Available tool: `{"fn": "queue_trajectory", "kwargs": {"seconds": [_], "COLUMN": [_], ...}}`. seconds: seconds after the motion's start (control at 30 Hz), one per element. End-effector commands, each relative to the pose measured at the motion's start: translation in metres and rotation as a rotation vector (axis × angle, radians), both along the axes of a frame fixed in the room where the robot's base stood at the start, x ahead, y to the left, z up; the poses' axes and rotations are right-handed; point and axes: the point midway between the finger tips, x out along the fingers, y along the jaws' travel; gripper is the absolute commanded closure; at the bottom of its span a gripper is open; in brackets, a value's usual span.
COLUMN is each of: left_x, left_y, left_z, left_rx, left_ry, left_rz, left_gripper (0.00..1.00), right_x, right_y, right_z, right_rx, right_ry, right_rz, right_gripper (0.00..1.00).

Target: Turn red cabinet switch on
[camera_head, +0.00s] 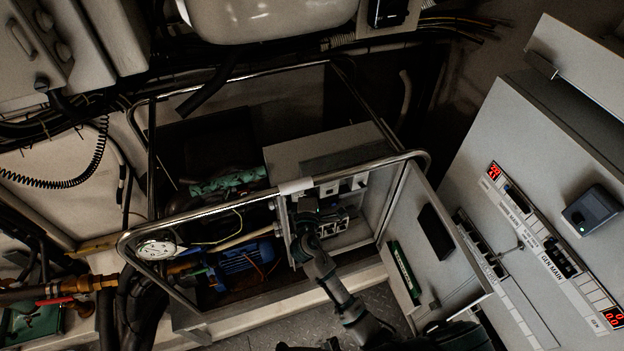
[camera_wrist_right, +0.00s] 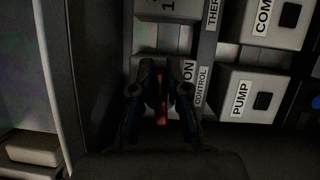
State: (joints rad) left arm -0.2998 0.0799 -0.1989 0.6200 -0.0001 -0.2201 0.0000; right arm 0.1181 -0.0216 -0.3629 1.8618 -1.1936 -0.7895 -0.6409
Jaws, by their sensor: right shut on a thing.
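The red switch (camera_wrist_right: 162,110) shows in the right wrist view as a narrow red strip, lying lengthwise up the picture between my fingertips. My right gripper (camera_wrist_right: 162,80) is shut on it, and the fingers hide much of the switch. In the head view my right gripper (camera_head: 307,218) reaches into the open grey cabinet (camera_head: 283,235) at its left side; the red switch cannot be made out there. A label ending in "ON" and a "CONTROL" label (camera_wrist_right: 202,86) are just right of the fingers. My left gripper is not in view.
Grey modules labelled "PUMP" (camera_wrist_right: 243,98) and "COM" (camera_wrist_right: 272,22) sit right of the gripper. The cabinet door (camera_head: 440,245) stands open to the right. A metal tube rail (camera_head: 235,203) runs close to the cabinet. A panel with red displays (camera_head: 497,172) stands farther right.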

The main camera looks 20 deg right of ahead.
Motion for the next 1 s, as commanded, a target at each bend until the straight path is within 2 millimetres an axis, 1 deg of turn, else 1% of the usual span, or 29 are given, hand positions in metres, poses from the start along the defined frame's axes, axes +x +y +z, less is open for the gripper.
{"fn": "queue_trajectory", "kwargs": {"seconds": [0.03, 0.3, 0.83, 0.87, 0.9, 0.93, 0.97, 1.0], "left_x": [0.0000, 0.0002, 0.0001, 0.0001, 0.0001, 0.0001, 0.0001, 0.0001], "left_y": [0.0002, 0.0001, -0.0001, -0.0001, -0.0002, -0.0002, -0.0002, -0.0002], "left_z": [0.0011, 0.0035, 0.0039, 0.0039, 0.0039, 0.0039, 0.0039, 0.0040], "left_rx": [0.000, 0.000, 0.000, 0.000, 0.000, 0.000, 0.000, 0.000], "left_ry": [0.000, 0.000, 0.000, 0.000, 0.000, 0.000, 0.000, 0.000], "left_rz": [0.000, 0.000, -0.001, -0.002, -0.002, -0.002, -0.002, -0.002], "left_gripper": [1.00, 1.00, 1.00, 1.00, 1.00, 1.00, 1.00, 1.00], "right_x": [-0.0011, -0.0010, -0.0009, -0.0009, -0.0008, -0.0008, -0.0007, -0.0006], "right_y": [0.0058, 0.0062, 0.0061, 0.0060, 0.0060, 0.0060, 0.0060, 0.0060], "right_z": [-0.0076, -0.0093, -0.0098, -0.0098, -0.0097, -0.0094, -0.0089, -0.0081], "right_rx": [0.029, 0.118, 0.139, 0.139, 0.139, 0.139, 0.139, 0.138], "right_ry": [0.016, 0.019, 0.019, 0.019, 0.019, 0.018, 0.017, 0.016], "right_rz": [0.011, 0.013, 0.012, 0.011, 0.011, 0.011, 0.011, 0.011], "right_gripper": [1.00, 1.00, 1.00, 0.81, 0.71, 0.63, 0.60, 0.60]}}
